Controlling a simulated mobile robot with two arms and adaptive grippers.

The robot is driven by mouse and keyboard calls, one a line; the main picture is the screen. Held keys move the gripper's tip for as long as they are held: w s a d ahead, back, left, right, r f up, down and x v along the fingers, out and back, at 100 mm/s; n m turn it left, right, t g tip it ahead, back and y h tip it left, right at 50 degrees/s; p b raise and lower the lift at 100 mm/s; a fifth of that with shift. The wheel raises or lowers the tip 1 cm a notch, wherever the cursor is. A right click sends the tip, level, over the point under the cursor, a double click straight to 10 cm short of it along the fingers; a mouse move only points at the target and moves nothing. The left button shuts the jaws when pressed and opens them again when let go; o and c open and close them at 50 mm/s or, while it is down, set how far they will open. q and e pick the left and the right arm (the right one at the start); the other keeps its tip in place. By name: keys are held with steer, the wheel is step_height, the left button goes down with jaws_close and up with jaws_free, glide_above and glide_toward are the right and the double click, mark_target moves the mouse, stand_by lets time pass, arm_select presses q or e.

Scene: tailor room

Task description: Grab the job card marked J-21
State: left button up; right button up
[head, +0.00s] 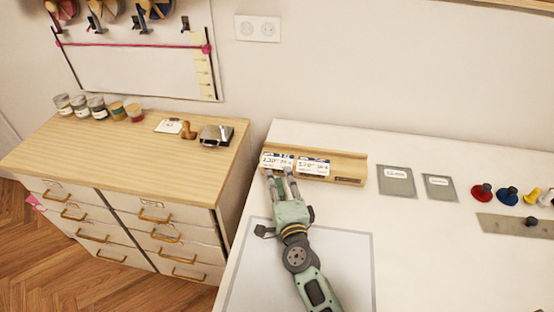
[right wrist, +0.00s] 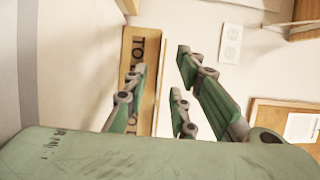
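Two white job cards with blue tops stand side by side in a wooden rack in the head view: a left card (head: 276,161) and a right card (head: 313,168). Their print is too small to read surely, so I cannot tell which is J-21. My right gripper (head: 279,175) reaches up to the rack, its fingertips at the lower edge of the left card. In the right wrist view, its fingers (right wrist: 162,78) are spread with no card between them. The wooden rack (right wrist: 127,45) shows behind them. My left gripper is not in view.
The rack (head: 347,180) lies along the back of a white table (head: 420,260). Grey labelled pouches (head: 397,182) and coloured knobs (head: 482,192) are to its right. A wooden drawer cabinet (head: 100,165) with jars and a stamp stands at the left.

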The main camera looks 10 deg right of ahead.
mark_target(274, 162)
steer(key=w, duration=0.3)
steer(key=shift+w+d, duration=0.1)
steer(key=shift+w, duration=0.5)
steer(key=shift+s, duration=0.1)
steer(key=shift+c, duration=0.5)
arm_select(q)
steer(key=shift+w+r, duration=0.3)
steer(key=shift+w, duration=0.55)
arm_select(e)
jaws_close()
